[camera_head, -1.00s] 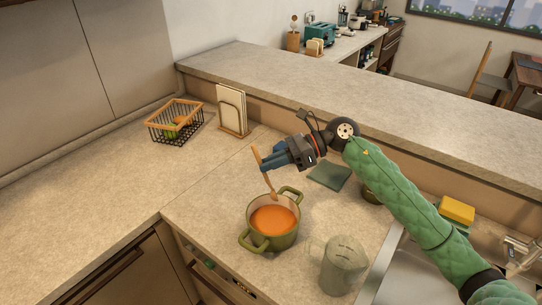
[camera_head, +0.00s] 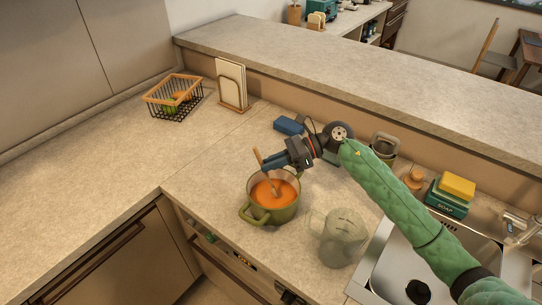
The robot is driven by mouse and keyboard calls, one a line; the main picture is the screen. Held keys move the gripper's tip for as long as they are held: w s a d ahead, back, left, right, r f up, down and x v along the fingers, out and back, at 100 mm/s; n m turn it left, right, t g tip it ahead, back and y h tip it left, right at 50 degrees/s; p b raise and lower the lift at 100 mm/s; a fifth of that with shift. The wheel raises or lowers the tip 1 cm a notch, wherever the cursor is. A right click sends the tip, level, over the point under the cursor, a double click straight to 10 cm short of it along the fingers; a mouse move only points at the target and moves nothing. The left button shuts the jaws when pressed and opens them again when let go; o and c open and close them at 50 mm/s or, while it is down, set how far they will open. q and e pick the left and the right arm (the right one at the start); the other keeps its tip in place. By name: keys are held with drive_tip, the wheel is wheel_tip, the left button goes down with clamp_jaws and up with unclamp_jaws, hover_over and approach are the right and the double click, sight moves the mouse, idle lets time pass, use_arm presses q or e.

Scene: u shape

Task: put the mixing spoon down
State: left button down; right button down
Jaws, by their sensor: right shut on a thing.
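My right gripper (camera_head: 268,164) is shut on the wooden mixing spoon (camera_head: 258,155), holding it upright with a slight tilt above the green pot (camera_head: 268,217). The pot stands on the counter and holds orange soup (camera_head: 264,196). The spoon's lower end is inside the pot's outline, at the soup; how deep it dips I cannot tell. The gripper hides part of the handle and the pot's far rim. My left gripper is not in view.
A clear jug (camera_head: 341,240) stands right of the pot, near the sink (camera_head: 392,268). A wire basket (camera_head: 173,98) and a board rack (camera_head: 232,85) stand at the back left. A blue block (camera_head: 289,126) lies behind the gripper. The left counter is clear.

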drive_tip(key=shift+f, duration=1.5)
drive_tip(key=c, duration=1.4)
unclamp_jaws()
drive_tip(key=shift+o, duration=0.2)
wheel_tip(320, 180, up, 7)
